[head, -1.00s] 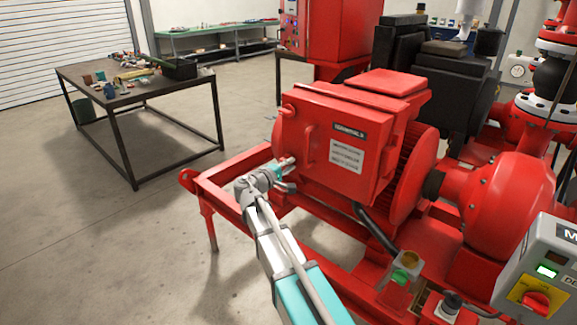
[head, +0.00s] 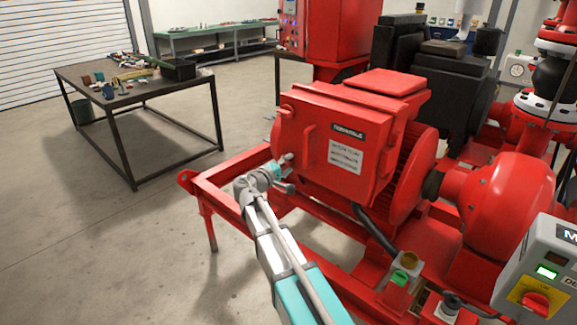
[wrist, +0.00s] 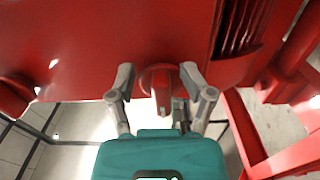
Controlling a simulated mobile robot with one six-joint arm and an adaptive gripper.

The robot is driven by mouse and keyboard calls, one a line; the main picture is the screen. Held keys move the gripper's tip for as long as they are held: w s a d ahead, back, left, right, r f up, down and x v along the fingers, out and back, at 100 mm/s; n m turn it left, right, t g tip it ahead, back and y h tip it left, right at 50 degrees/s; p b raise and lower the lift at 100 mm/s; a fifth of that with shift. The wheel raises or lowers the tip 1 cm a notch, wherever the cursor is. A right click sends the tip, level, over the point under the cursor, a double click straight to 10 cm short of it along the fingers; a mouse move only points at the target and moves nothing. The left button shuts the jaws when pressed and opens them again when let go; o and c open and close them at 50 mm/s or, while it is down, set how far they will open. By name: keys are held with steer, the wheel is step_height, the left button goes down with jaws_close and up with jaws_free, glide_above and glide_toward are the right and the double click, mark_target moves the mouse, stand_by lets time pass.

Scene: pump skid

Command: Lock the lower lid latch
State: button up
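The red terminal box (head: 338,145) has a closed-looking lid with a black label and a pale plate on its front. My gripper (head: 287,172) is at the lower left of this lid. In the wrist view, a red round latch with a projecting tab (wrist: 161,82) sits on the red surface, between the two fingers of my gripper (wrist: 158,80). The fingers are apart, with a clear gap to the left finger. The right finger is close to the latch; I cannot tell whether it touches. In the head view the gripper covers the latch.
The red skid frame (head: 225,196) runs below and left of the box. A red pump (head: 505,195) and a grey control box (head: 540,270) with a red knob stand to the right. A workbench (head: 140,90) with loose items is at the back left. The floor between is clear.

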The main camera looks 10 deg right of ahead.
steer(key=shift+s, duration=0.15)
stand_by(0.4)
steer(key=shift+s+a+f, duration=0.1)
steer(key=shift+s+a, duration=0.15)
steer(key=shift+a, duration=0.1)
steer(key=v, duration=1.1)
steer(key=shift+a, duration=0.1)
